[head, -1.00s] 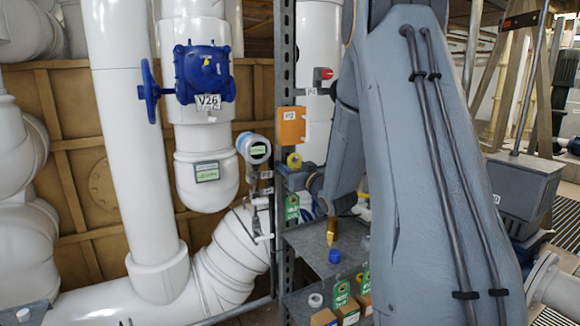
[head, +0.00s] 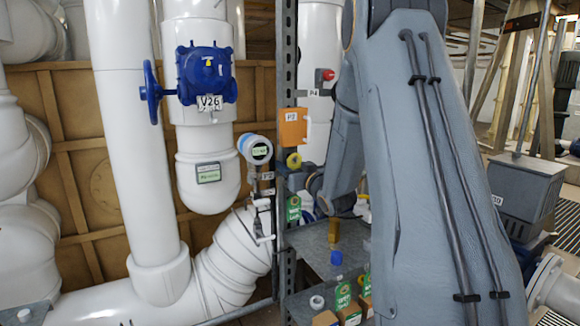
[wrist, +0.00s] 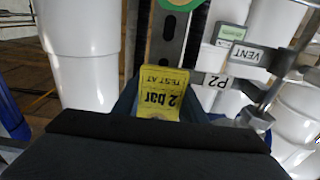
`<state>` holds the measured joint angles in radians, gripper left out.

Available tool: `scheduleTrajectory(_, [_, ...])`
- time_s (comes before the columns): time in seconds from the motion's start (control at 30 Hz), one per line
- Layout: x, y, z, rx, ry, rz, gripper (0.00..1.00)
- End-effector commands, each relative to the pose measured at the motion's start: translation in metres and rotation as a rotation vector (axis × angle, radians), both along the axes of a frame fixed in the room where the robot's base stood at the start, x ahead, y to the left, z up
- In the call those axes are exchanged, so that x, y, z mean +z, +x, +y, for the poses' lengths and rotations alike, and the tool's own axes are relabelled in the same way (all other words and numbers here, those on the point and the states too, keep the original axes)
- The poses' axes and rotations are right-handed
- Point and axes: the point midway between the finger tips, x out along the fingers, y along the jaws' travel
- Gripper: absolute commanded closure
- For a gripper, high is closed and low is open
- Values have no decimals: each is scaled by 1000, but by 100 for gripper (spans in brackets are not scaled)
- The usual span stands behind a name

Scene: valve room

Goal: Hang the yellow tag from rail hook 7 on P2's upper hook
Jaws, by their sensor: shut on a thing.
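The yellow tag (wrist: 160,92) is in my gripper (wrist: 160,108) in the wrist view, between the two dark fingers. Its black print, "2 bar" and "TEST AT", reads upside down. A P2 label (wrist: 216,80) hangs to the right of the tag, with a VENT label (wrist: 250,54) above it. The tag is apart from both in the picture. In the head view an orange box (head: 293,127) marked P2 is on the slotted steel post (head: 287,60). I cannot make out P2's upper hook or rail hook 7. My gripper is not clear in the head view, where my arm covers much.
A round gauge (head: 256,149) and thin fittings (head: 263,225) stand left of the post. Green tags (head: 293,207) hang beside it. White pipes (head: 135,150) fill the left.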

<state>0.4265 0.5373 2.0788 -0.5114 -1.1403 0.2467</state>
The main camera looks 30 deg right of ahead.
Motion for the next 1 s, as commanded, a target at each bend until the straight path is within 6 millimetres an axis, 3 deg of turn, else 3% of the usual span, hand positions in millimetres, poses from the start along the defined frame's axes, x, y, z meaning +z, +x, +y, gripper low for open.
scheduleTrajectory(0.03, [-10, -1, 1, 1, 1, 19, 76])
scheduleTrajectory(0.97, [-22, 0, 2, 2, 0, 23, 76])
scheduleTrajectory(1.0, [-22, 0, 2, 2, 0, 23, 59])
